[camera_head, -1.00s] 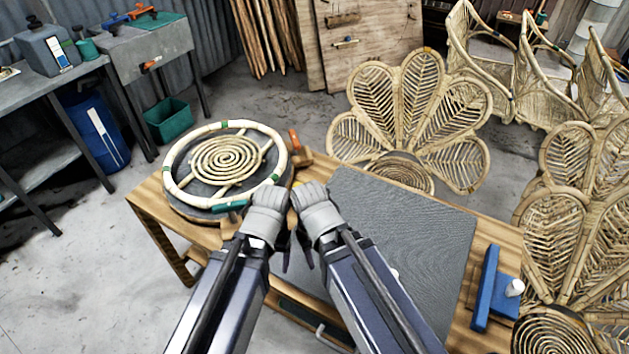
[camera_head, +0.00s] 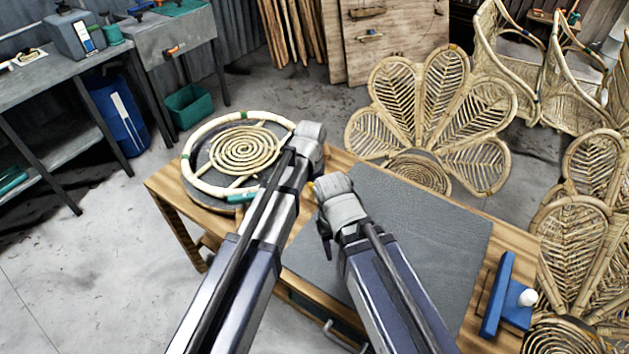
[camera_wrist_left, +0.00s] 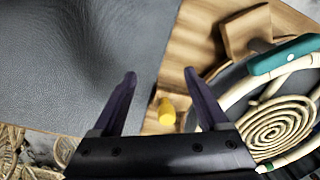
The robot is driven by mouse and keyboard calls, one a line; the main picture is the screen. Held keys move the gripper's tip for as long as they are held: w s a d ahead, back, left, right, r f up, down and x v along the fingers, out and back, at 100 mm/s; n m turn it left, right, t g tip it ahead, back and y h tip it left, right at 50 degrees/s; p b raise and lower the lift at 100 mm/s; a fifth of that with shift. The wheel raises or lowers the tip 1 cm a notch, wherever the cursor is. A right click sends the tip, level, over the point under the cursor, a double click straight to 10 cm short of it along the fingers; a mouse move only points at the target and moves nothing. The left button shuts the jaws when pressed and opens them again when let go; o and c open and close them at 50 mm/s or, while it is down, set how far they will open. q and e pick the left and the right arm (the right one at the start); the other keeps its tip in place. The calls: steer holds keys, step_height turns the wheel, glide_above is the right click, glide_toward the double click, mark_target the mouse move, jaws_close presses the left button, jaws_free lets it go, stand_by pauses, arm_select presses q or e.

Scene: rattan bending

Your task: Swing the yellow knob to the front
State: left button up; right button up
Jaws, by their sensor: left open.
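The yellow knob (camera_wrist_left: 166,112) shows in the left wrist view over a strip of bare wood, between the two dark fingers in the picture. My left gripper (camera_wrist_left: 159,73) is open and empty there, apart from the knob. In the head view only a small yellow bit of the knob (camera_head: 312,187) shows, between my two arms. My left gripper (camera_head: 311,132) reaches past it to the right rim of the round rattan jig; its fingers are hidden.
The round jig with a rattan coil (camera_head: 243,151) and cane ring stands on the table's left. The grey mat (camera_head: 420,235) is clear. A blue tool (camera_head: 499,292) lies at right.

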arm_select(q)
steer(key=shift+n+h, duration=0.3)
steer(key=shift+n, duration=0.2)
steer(key=w, duration=0.4)
steer(key=w+d, duration=0.1)
steer(key=w, duration=0.3)
steer(key=w+d, duration=0.1)
steer(key=w, duration=0.3)
steer(key=shift+w+r, duration=0.15)
steer(key=shift+r, duration=0.15)
step_height(320, 180, down, 8)
steer(key=b, duration=0.7)
arm_select(e)
step_height(320, 180, down, 7)
steer(key=shift+f, duration=0.15)
arm_select(q)
steer(key=shift+r, duration=0.1)
steer(key=shift+c, duration=0.2)
jaws_close()
